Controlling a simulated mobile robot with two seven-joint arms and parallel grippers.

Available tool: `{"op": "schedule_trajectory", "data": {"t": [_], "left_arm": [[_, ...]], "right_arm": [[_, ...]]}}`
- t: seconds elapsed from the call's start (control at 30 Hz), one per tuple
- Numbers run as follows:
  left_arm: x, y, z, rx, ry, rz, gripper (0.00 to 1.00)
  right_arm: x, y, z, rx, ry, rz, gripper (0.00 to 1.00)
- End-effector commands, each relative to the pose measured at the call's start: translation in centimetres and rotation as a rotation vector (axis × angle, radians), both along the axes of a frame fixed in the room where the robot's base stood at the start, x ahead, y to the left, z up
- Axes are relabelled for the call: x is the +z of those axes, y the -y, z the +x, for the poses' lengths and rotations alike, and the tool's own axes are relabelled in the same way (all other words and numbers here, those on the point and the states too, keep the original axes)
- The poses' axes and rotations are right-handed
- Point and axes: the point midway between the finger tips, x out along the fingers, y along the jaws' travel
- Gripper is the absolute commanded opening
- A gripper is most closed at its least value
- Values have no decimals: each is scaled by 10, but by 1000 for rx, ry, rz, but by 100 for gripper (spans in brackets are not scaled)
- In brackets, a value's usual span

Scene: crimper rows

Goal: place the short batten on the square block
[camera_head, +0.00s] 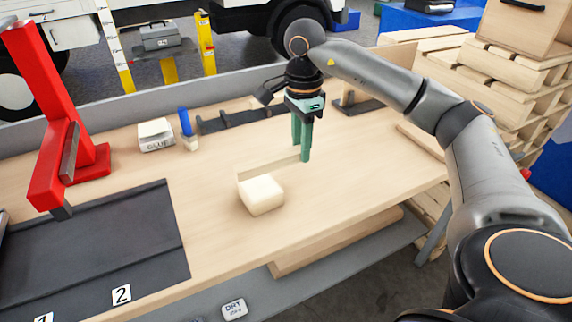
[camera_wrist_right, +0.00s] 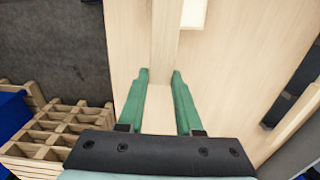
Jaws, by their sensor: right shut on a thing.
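My right gripper (camera_head: 303,148) has green fingers pointing down and is shut on one end of the short batten (camera_head: 270,167), a pale wooden strip. The batten runs left from the fingers; its far end is just behind the square block (camera_head: 261,195) in the head view. The block is a cream cube-like piece on the bench. In the right wrist view the batten (camera_wrist_right: 164,45) extends away between the fingers (camera_wrist_right: 160,78), and the block (camera_wrist_right: 194,12) shows partly at the top, to its right. I cannot tell whether batten and block touch. My left gripper is out of view.
A red press (camera_head: 82,160) and black mat (camera_head: 110,240) fill the left of the bench (camera_head: 340,215). A glue box (camera_head: 156,134), a blue-topped bottle (camera_head: 187,130) and a dark rack (camera_head: 235,119) stand behind. The bench front right of the block is clear.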

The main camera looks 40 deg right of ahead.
Motion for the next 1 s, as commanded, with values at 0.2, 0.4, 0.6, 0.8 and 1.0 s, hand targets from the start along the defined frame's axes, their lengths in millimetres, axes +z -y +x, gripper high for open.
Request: {"op": "schedule_trajectory", "data": {"t": [0.2, 0.4, 0.6, 0.8, 1.0], "left_arm": [[-1, -1, -1, 1, -2, 2, 61], [-1, -2, -1, 3, -2, 3, 61], [-1, -2, -1, 3, -2, 4, 61], [-1, -3, -1, 3, -2, 4, 61], [-3, -3, -1, 3, -2, 4, 61]], "right_arm": [[-26, -9, 20, 0, 0, 2, 0], [-44, -13, 29, 0, -3, 0, 0], [-68, -12, 28, 0, -1, -1, 0], [-68, -13, 28, 1, 1, 1, 0], [-72, -13, 28, 1, 1, 1, 35]]}}
